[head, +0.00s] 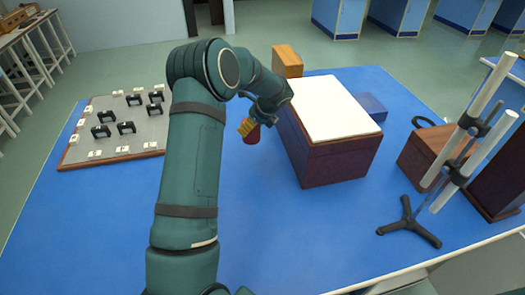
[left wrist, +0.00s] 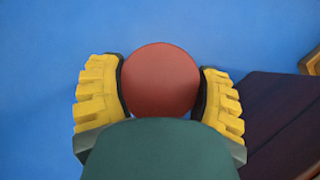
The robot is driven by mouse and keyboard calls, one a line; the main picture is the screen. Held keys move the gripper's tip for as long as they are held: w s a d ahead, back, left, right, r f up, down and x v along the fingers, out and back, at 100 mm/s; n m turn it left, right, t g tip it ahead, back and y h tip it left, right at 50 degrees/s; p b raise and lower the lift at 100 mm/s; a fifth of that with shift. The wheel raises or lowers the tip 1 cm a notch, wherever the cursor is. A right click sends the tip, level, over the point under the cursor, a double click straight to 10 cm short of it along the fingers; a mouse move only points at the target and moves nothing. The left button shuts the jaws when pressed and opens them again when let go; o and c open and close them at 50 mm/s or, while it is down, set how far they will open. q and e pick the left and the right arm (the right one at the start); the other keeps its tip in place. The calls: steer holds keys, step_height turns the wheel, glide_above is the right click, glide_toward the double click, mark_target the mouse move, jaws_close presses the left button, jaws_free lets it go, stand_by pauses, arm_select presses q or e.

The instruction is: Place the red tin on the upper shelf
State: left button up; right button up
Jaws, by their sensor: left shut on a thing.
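The red tin (head: 251,138) is beside the left side of a dark wooden box with a white top (head: 335,108), over the blue bench. My left gripper (head: 247,127), with yellow ribbed fingers, is shut on it. In the left wrist view the tin's round red top (left wrist: 160,72) shows between the two yellow fingers, one on each side. I cannot tell whether the tin touches the bench. No shelf is clearly seen in either view. My right gripper is not in view.
A grey board with black parts (head: 108,128) lies at the left of the blue bench (head: 110,220). A small orange-brown box (head: 287,61) and a blue block (head: 371,107) flank the wooden box. A tripod stand (head: 408,224) and a brown box (head: 436,155) are at the right.

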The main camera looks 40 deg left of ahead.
arm_select(q)
steer(key=shift+w+a+f, duration=0.1)
steer(key=shift+a+f, duration=0.05)
steer(key=shift+f, duration=0.35)
step_height(320, 180, down, 9)
steer(key=shift+r+b, duration=0.15)
steer(key=shift+b, duration=0.6)
steer(key=shift+f, duration=0.3)
steer(key=shift+f, duration=0.1)
steer(key=o, duration=1.3)
